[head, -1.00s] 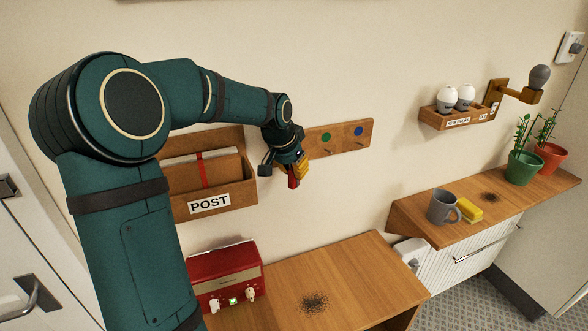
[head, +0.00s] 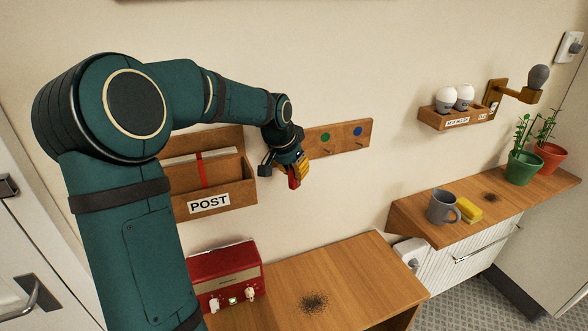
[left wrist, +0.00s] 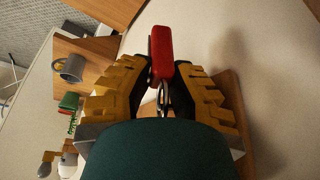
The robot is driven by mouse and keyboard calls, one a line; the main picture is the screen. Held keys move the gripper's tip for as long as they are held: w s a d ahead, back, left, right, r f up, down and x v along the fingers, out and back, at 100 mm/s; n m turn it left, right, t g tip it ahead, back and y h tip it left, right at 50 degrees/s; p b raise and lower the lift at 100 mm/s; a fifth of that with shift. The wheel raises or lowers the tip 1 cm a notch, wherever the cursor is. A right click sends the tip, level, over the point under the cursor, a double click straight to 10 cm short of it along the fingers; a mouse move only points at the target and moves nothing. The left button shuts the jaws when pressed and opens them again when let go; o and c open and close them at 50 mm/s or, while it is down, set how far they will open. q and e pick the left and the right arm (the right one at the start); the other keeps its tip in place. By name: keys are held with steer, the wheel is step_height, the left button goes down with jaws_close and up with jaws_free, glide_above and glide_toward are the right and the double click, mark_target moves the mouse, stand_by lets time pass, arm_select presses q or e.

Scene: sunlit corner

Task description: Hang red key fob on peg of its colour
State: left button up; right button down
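My left gripper (head: 294,176) is shut on the red key fob (left wrist: 161,50), in front of the wall beside the left end of the peg board. In the left wrist view the fob sits between the fingertips (left wrist: 163,75), with its metal ring (left wrist: 163,98) between the fingers. The fob also shows below the fingers in the head view (head: 293,183). The wooden peg board (head: 347,134) shows a green dot (head: 325,138) and a blue dot (head: 358,131), each with a peg below. The board's left part is hidden behind my gripper. My right gripper is out of view.
A wooden post rack (head: 240,190) hangs close left of my gripper. Below are a red radio (head: 222,274) and a wooden counter (head: 345,270). A grey mug (head: 441,207), yellow sponge (head: 468,209) and plant pots (head: 523,168) stand right.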

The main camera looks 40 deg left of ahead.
arm_select(q)
steer(key=shift+a, duration=0.6)
steer(key=d+v, duration=0.1)
steer(key=v, duration=1.1)
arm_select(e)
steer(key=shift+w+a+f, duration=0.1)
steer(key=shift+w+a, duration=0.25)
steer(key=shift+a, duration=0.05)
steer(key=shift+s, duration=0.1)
